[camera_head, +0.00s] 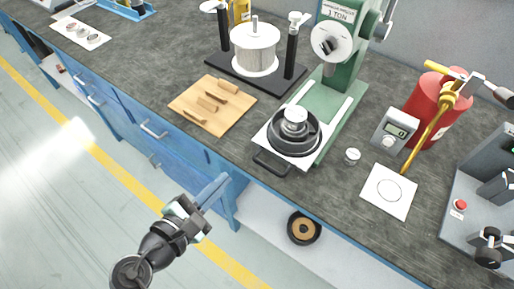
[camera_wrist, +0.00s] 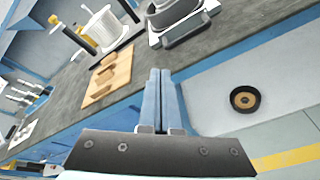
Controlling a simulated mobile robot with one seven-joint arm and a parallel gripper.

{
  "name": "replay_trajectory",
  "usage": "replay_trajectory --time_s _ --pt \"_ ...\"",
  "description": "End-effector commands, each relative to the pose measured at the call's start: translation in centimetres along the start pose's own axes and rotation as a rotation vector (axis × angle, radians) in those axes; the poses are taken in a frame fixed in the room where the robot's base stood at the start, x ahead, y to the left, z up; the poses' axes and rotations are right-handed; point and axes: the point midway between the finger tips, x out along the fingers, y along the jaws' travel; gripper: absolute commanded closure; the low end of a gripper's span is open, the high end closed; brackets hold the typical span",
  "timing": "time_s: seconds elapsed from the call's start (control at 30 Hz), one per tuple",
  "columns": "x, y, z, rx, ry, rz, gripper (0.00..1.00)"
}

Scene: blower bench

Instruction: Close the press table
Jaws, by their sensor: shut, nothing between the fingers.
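The green press (camera_head: 340,62) stands at the back of the bench. Its white sliding table (camera_head: 263,137) sticks out at the front, with a dark handle (camera_head: 270,163) at its front edge. A black round dish with a silver metal part (camera_head: 295,122) stands on the table. The white table shows in part at the top of the wrist view (camera_wrist: 207,14). My gripper (camera_head: 222,180) is shut and empty, in front of the bench edge, to the left of and apart from the handle. Its blue fingers show in the wrist view (camera_wrist: 160,75).
A wooden board (camera_head: 225,112) with small pieces lies left of the table. A stand with a white pot (camera_head: 255,45) is behind it. A small metal weight (camera_head: 352,156), a scale (camera_head: 392,130) and a red cylinder (camera_head: 424,108) are to the right. A black-rimmed ring (camera_head: 304,228) lies on the lower shelf.

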Motion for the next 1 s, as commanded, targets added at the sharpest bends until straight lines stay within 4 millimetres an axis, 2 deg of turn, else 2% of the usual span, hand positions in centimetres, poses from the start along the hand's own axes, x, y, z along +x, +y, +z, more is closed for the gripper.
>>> replay_trajectory --time_s 0.03,0.2,0.3,0.4,0.57,1.0 --pt "-2.0 -0.4 0.8 -0.144 -0.019 -0.019 1.00" --pt "-5.9 -3.0 1.2 -0.507 -0.093 -0.047 1.00" --pt "-7.1 -3.7 1.4 -0.616 -0.119 -0.050 1.00" --pt "-7.3 -4.0 1.4 -0.660 -0.131 -0.051 1.00" --pt "-5.6 -4.1 1.6 -0.662 -0.135 -0.054 1.00" --pt "3.4 -4.1 2.8 -0.657 -0.134 -0.053 1.00"
